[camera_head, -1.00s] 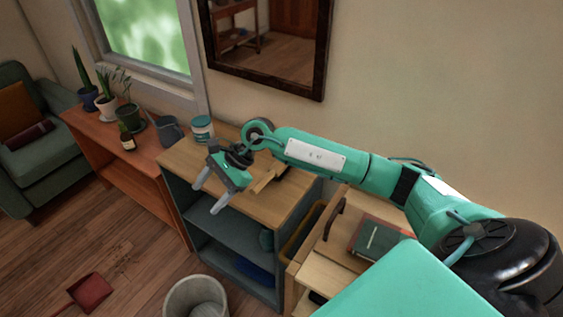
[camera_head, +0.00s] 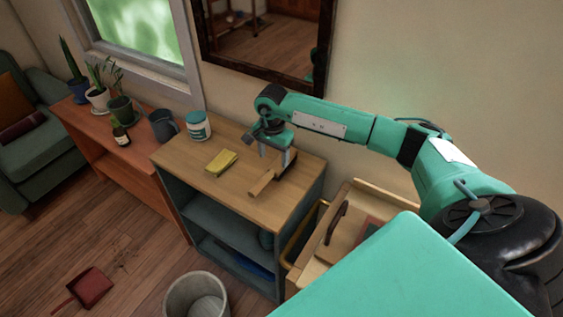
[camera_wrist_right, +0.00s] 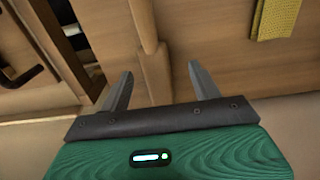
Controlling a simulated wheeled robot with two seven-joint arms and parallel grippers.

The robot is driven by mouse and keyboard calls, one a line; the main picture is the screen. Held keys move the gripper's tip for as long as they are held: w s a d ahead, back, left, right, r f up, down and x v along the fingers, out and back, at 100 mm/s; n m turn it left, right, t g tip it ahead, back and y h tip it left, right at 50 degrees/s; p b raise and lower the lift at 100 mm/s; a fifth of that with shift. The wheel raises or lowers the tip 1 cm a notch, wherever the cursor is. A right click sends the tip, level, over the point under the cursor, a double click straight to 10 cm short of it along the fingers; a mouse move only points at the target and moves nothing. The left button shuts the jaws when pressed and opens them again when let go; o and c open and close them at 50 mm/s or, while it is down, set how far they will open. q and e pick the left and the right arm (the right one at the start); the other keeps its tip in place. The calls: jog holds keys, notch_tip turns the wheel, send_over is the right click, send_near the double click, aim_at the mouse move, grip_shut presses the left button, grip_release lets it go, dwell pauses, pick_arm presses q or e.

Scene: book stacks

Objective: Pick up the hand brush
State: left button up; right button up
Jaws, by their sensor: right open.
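The hand brush (camera_head: 263,184) lies on the wooden top of the grey shelf unit. Its pale wooden handle points toward the front edge, and its back part is partly hidden by my right gripper (camera_head: 274,158). The gripper points down over the back part of the brush. In the right wrist view the brush's wooden handle (camera_wrist_right: 147,28) runs down between the two open fingers (camera_wrist_right: 160,70), apart from both of them. The bristles are not clear. My left gripper is not in view.
A yellow cloth (camera_head: 221,162) and a white-and-teal jar (camera_head: 198,127) are on the same shelf top (camera_head: 236,190). A grey jug (camera_head: 163,126) and plants stand at left. A mirror (camera_head: 268,38) hangs behind. A bin (camera_head: 197,298) and red dustpan (camera_head: 90,287) are on the floor.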

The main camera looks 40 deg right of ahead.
aim_at(276, 167)
jog(key=shift+f, duration=0.2)
jog(key=shift+s+f+p, duration=0.3)
jog(key=shift+f+p, duration=0.25)
jog(key=shift+f, duration=0.05)
jog(key=f+p, duration=0.1)
jog(key=f, duration=0.2)
jog(key=shift+d+f, duration=0.2)
jog(key=shift+f, duration=0.2)
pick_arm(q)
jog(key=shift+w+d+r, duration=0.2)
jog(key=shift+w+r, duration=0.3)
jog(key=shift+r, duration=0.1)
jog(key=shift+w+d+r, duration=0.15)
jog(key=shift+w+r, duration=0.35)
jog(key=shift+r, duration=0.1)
pick_arm(e)
jog(key=c, duration=1.2)
